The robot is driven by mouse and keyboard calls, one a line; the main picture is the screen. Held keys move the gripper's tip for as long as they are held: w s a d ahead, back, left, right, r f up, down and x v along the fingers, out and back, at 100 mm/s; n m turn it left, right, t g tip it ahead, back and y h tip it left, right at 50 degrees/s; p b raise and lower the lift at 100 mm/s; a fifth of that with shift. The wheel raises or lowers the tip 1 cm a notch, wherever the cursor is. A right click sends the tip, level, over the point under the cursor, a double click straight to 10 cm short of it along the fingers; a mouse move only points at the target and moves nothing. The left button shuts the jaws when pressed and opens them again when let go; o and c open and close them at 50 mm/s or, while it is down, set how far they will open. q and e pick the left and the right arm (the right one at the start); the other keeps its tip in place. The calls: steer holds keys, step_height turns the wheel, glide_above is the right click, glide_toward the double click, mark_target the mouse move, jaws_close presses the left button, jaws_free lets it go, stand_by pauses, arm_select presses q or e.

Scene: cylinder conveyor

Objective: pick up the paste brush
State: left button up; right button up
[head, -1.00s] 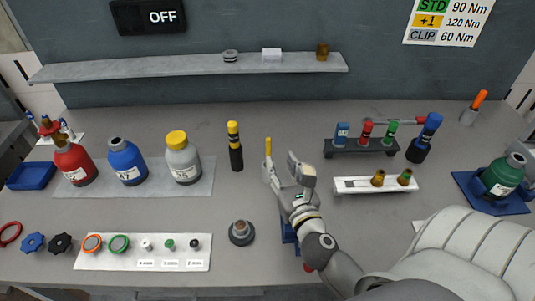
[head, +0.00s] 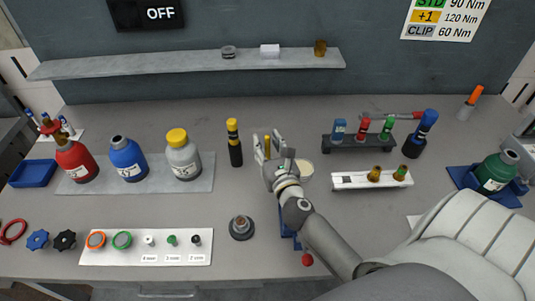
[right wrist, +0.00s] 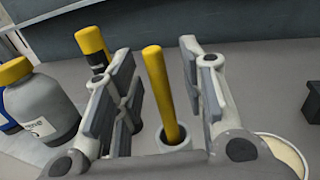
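The paste brush shows as a yellow handle (right wrist: 160,90) standing slightly tilted in a small grey cup (right wrist: 174,143) in the right wrist view. In the head view the handle (head: 267,146) shows as a thin yellow stick among my right fingers. My right gripper (head: 268,148) is open. In the right wrist view its two fingers (right wrist: 165,90) stand on either side of the handle, with a gap visible on both sides. The brush's lower end is hidden in the cup. My left gripper is not in view.
A round tin of pale paste (head: 306,168) stands just right of my right gripper. A black cylinder with a yellow top (head: 235,145) stands close on the left. A dark rack (head: 355,150) and a white tray (head: 350,182) lie to the right.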

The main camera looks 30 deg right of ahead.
jaws_close()
